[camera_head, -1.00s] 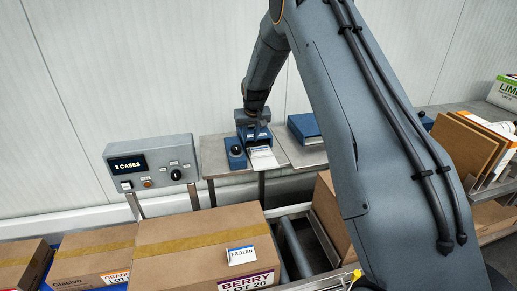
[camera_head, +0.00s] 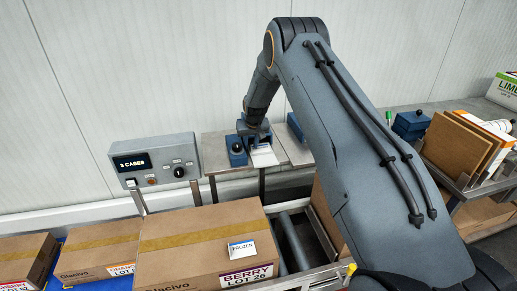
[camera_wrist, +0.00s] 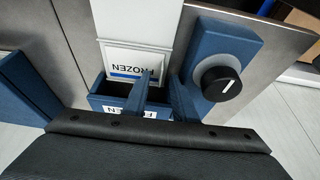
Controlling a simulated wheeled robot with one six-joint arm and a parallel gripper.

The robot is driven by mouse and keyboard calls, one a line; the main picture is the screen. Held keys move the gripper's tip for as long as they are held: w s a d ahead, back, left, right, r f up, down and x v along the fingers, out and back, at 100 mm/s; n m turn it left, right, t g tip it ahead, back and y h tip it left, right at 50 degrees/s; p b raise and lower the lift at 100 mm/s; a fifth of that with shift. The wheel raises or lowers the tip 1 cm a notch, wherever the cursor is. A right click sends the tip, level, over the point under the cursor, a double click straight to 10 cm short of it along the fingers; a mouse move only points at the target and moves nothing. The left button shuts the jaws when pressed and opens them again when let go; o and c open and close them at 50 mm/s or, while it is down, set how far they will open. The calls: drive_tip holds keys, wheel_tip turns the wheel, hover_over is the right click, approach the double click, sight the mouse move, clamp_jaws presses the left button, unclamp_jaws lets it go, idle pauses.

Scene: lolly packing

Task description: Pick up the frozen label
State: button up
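A white frozen label (camera_wrist: 133,66) with a blue stripe lies on the white strip of a blue label dispenser (camera_wrist: 105,101) in the wrist view. In the head view my gripper (camera_head: 252,130) is at the dispenser, and the white strip (camera_head: 263,156) sticks out in front. Another FROZEN label (camera_head: 242,248) is on the large carton (camera_head: 190,255).
A blue unit with a black knob (camera_wrist: 222,82) stands right beside the dispenser. A control box (camera_head: 155,160) reading 3 CASES stands left of the small metal table (camera_head: 215,150). Cartons line the front, with rollers (camera_head: 295,240) right of the large one.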

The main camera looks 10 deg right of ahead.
drive_tip(key=shift+c, duration=0.4)
clamp_jaws()
